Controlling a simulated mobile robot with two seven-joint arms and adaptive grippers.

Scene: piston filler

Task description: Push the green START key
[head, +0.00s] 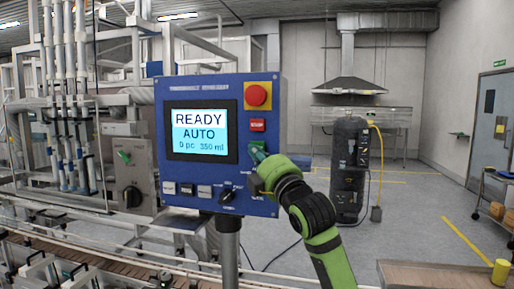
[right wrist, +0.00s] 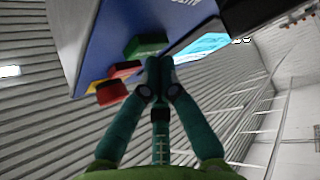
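The green START key (head: 257,146) is on the blue control panel (head: 262,190), below the red STOP key (head: 257,125). In the head view my right gripper (head: 258,156) covers part of it. In the right wrist view the green key (right wrist: 147,44) stands out from the panel face, just beyond and slightly left of my fingertips. My right gripper (right wrist: 159,62) is shut and empty, its fingertips together. I cannot tell whether the tips touch the key. The screen (head: 200,132) reads READY, AUTO, 0 pc 350 ml. My left gripper is not in view.
A red emergency-stop button (head: 257,95) on yellow is above the STOP key. A black selector knob (head: 227,195) and several small keys line the panel's bottom. A grey box with a knob (head: 132,196) is to the left. Open floor lies behind at right.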

